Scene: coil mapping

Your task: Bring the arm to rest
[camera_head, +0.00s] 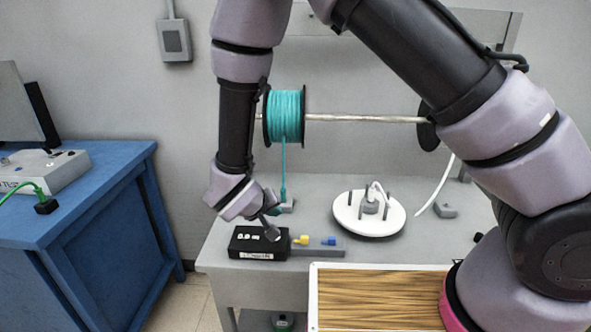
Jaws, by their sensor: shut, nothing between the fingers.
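My arm reaches in from the right, bends over the top of the view and comes down at the middle left. My gripper (270,229) points downward, just above or against the black box (256,250) near the table's left front edge. The picture is too small to tell whether it touches the box. The fingers are small in the view and appear closed, with nothing visible held in them.
The grey table (225,235) carries a white round plate (345,222), a teal spool (285,115) on a horizontal rod (360,119), and yellow and blue connectors (302,240). A wood-grain panel (375,300) lies in front. A blue cabinet (105,215) stands left.

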